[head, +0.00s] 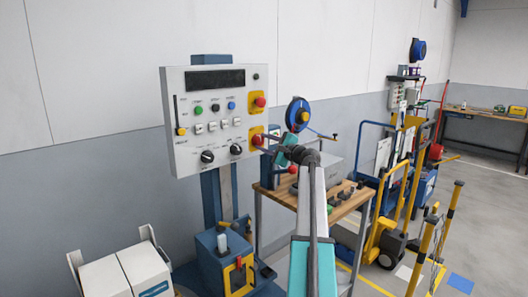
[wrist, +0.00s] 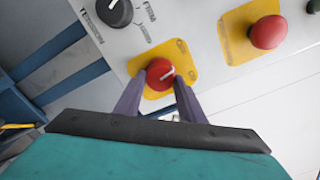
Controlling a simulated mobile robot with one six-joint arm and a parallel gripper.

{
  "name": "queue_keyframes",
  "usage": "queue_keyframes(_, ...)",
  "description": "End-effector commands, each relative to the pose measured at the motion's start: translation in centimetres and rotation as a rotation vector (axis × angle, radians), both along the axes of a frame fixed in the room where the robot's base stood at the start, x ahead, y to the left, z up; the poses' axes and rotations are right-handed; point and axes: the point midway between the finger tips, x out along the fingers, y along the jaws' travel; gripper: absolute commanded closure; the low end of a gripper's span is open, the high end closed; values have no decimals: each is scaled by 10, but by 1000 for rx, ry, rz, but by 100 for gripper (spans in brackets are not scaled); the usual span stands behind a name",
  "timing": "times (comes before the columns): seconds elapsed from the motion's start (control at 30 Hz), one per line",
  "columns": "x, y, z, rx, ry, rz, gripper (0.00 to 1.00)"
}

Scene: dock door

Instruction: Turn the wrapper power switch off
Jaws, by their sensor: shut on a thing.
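The wrapper power switch is a red rotary knob with a white mark on a yellow plate, at the lower right of the grey control panel (head: 188,152). In the wrist view the red knob (wrist: 160,73) sits between my two fingers. My gripper (wrist: 158,90) is shut on the knob, one finger at each side. The white mark on the knob runs slantwise, up to the right. In the head view the red knob (head: 257,140) shows at the panel's right edge, with my gripper (head: 268,146) reaching it from the right.
A red mushroom button (wrist: 267,32) on a yellow plate is beside the knob. A black selector dial (wrist: 115,12) lies on its other side. A wooden workbench (head: 338,208) with several items stands right of the panel, and yellow posts (head: 450,210) stand farther right.

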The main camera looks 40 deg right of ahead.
Motion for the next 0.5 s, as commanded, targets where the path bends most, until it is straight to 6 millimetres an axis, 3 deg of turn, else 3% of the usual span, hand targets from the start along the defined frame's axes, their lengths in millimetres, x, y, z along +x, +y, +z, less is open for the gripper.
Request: queue_keyframes(0.5,0,-1,-3,-379,26,-1,87)
